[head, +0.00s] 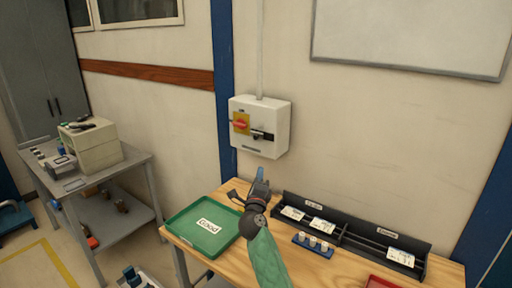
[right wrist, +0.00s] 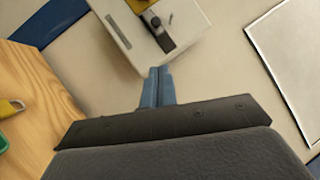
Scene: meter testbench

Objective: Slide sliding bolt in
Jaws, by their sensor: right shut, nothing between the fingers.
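The sliding bolt (head: 263,136) is a dark bar with a knob on the front of a white switch box (head: 276,115) on the wall. It also shows in the right wrist view (right wrist: 160,34), beside the yellow plate. My right gripper (head: 260,173) is below the box, its blue fingertips pointing up. In the right wrist view the fingertips (right wrist: 157,84) are pressed together and empty, with a gap between them and the bolt. I do not make out my left gripper.
A red rotary switch (head: 240,123) on a yellow plate sits left of the bolt. On the wooden table (head: 255,264) are a green tray (head: 181,224), a black rack (head: 352,237) and a blue holder with small pieces (head: 313,246). The wall around the box is mostly clear.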

